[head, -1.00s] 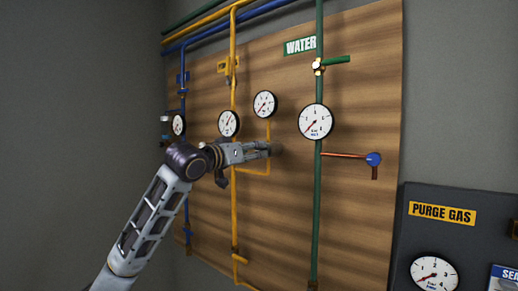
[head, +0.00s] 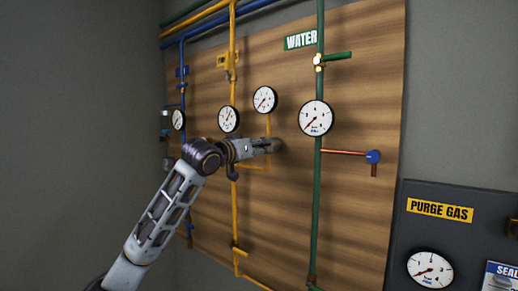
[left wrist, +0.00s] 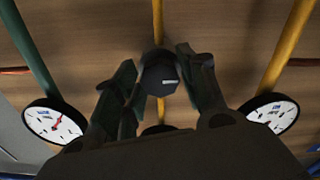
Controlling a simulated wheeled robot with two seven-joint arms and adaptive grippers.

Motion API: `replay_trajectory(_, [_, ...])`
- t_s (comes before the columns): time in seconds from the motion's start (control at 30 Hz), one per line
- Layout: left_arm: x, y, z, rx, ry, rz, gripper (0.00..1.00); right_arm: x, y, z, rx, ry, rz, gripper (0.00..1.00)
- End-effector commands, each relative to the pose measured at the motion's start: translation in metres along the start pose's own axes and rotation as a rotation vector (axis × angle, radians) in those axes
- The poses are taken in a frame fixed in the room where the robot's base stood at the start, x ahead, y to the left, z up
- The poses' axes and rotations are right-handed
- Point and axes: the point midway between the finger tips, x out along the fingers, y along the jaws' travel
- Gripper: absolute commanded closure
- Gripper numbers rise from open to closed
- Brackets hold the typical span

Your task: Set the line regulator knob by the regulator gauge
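The line regulator knob (left wrist: 158,76) is dark and round with a white mark, at the centre of the left wrist view. My left gripper (left wrist: 158,72) has one finger on each side of it; whether both fingers touch it is unclear. In the head view my left gripper (head: 268,146) reaches the board and hides most of the knob. A white gauge (head: 265,100) above the knob, likely the regulator gauge, joins the thin yellow pipe there; its needle points lower left. In the left wrist view a gauge behind the gripper is mostly hidden. My right gripper is out of view.
A yellow-line gauge (head: 228,119) is left of the knob, and the water gauge (head: 316,118) is on the green pipe (head: 317,200) at right. A copper branch with a blue valve (head: 374,157) sticks out farther right. A purge gas panel (head: 440,211) is lower right.

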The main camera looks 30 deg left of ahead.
Motion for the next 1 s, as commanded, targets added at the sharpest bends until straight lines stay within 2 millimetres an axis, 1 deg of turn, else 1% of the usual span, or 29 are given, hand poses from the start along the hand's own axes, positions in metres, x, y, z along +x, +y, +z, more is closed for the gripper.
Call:
replay_trajectory(0.03, [-0.0001, 0.0, 0.0, 0.0, 0.0, 0.0, 0.69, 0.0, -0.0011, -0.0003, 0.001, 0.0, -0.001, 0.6])
replay_trajectory(0.17, [-0.0001, -0.0001, 0.0, 0.0, 0.0, 0.0, 0.86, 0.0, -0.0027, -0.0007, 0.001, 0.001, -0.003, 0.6])
replay_trajectory(0.2, [-0.0001, -0.0001, 0.0, 0.0, 0.0, 0.0, 0.88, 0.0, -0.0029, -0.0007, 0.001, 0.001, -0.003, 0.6])
replay_trajectory(0.47, [-0.0001, -0.0003, -0.0001, 0.022, 0.0, -0.001, 0.88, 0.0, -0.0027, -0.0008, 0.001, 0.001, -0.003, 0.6])
replay_trajectory(0.67, [-0.0002, -0.0004, -0.0002, 0.089, 0.0, -0.001, 0.88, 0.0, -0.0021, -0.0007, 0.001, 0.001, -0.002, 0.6])
replay_trajectory(0.87, [-0.0004, -0.0006, -0.0004, 0.214, 0.0, -0.003, 0.88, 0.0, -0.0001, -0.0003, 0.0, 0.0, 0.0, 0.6])
replay_trajectory(1.0, [-0.0003, -0.0003, -0.0003, 0.332, -0.001, -0.002, 0.88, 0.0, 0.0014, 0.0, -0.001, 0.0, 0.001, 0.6])
